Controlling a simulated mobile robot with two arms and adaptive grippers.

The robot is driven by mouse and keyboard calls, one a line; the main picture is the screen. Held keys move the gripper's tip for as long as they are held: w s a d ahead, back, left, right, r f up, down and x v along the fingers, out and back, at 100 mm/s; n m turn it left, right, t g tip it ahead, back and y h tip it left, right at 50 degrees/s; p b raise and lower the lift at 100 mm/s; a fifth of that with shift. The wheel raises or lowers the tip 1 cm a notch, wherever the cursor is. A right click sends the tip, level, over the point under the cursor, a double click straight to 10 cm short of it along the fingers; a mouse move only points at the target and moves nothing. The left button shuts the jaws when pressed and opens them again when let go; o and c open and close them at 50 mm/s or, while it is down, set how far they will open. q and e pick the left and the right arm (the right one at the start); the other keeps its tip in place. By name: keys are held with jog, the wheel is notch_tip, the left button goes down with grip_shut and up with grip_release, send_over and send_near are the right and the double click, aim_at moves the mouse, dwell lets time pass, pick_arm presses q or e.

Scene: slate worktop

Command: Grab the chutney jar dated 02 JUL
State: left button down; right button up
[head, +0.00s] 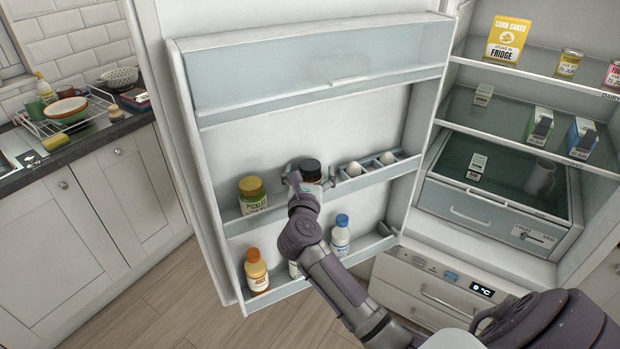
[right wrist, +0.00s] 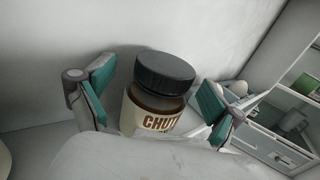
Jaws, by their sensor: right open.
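The chutney jar (head: 310,168) has a black lid and stands on the middle shelf of the open fridge door. In the right wrist view the jar (right wrist: 160,98) shows a cream label starting "CHUT"; its lower part is cut off by my gripper body and no date can be read. My right gripper (head: 309,182) is open at the jar. In the right wrist view its teal-padded fingers (right wrist: 156,100) stand on either side of the jar, with a visible gap. My left gripper is not in view.
A pickle jar (head: 252,196) stands left of the chutney on the same shelf, and an egg holder (head: 374,168) with eggs is close on the right. Bottles, including an orange-capped one (head: 256,270) and a blue-capped one (head: 340,238), stand on the lower door shelf.

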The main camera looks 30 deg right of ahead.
jog(key=c, duration=1.6)
jog(key=shift+r, duration=0.2)
